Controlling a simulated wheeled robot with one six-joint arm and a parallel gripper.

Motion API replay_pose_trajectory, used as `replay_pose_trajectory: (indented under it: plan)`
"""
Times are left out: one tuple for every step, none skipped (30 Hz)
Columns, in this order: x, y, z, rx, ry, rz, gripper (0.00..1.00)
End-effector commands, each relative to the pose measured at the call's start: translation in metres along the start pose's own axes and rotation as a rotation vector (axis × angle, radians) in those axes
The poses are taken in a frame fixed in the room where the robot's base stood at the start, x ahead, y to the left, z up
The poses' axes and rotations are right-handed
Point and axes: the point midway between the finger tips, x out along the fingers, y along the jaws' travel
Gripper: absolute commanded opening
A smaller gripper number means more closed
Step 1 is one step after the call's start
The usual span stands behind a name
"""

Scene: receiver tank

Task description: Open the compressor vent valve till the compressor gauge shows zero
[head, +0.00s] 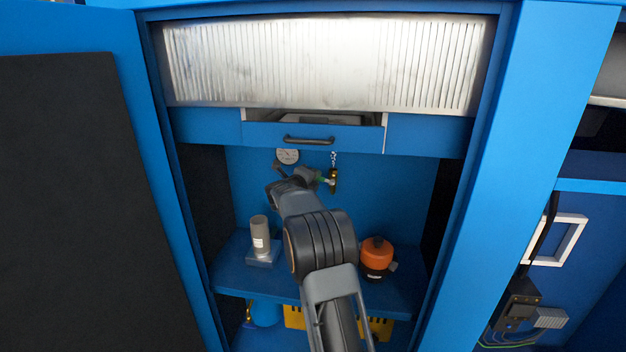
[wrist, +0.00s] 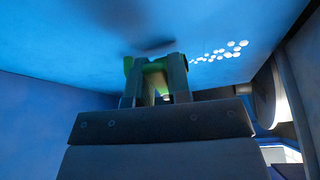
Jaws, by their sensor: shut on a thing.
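The round white gauge (head: 287,156) hangs below the drawer on the blue back wall; its needle is too small to read. The brass vent valve (head: 333,180) is to its right, with a bit of its green handle (head: 325,181) showing. My gripper (head: 318,178) is at the valve's left side, shut on the green handle. In the wrist view my gripper (wrist: 157,82) has its fingers around the handle; green (wrist: 128,65) shows at their edges. My fingers hide most of the handle, so its angle cannot be told.
A partly open drawer (head: 315,139) juts out just above the valve. A grey cylinder (head: 260,232) and an orange-topped container (head: 376,255) stand on the blue shelf (head: 235,272) below. The cabinet's side posts and an open door (head: 75,190) bound the space.

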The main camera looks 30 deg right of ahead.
Motion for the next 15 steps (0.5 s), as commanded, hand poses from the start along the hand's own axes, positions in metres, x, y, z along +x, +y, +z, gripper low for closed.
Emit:
replay_pose_trajectory:
  plan:
    - [0.000,-0.006,0.000,0.044,0.000,0.017,0.00]
    - [0.000,-0.008,0.000,0.070,0.000,0.028,0.00]
    - [0.000,-0.010,0.000,0.106,-0.001,0.043,0.00]
    - [0.000,-0.012,0.000,0.132,0.000,0.054,0.00]
    - [0.000,-0.014,0.000,0.159,0.000,0.065,0.00]
    - [0.000,-0.016,-0.001,0.193,0.000,0.080,0.00]
    - [0.000,-0.018,-0.001,0.220,0.001,0.090,0.00]
    - [0.001,-0.019,-0.002,0.246,0.000,0.101,0.00]
    - [0.001,-0.022,-0.002,0.281,0.001,0.116,0.00]
    - [0.001,-0.024,-0.003,0.305,0.001,0.125,0.00]
    - [0.001,-0.025,-0.003,0.331,0.001,0.137,0.00]
    - [0.002,-0.027,-0.004,0.362,0.001,0.149,0.00]
    - [0.002,-0.028,-0.005,0.387,0.001,0.160,0.00]
    - [0.002,-0.029,-0.005,0.410,0.000,0.170,0.00]
    - [0.002,-0.031,-0.006,0.440,0.001,0.181,0.00]
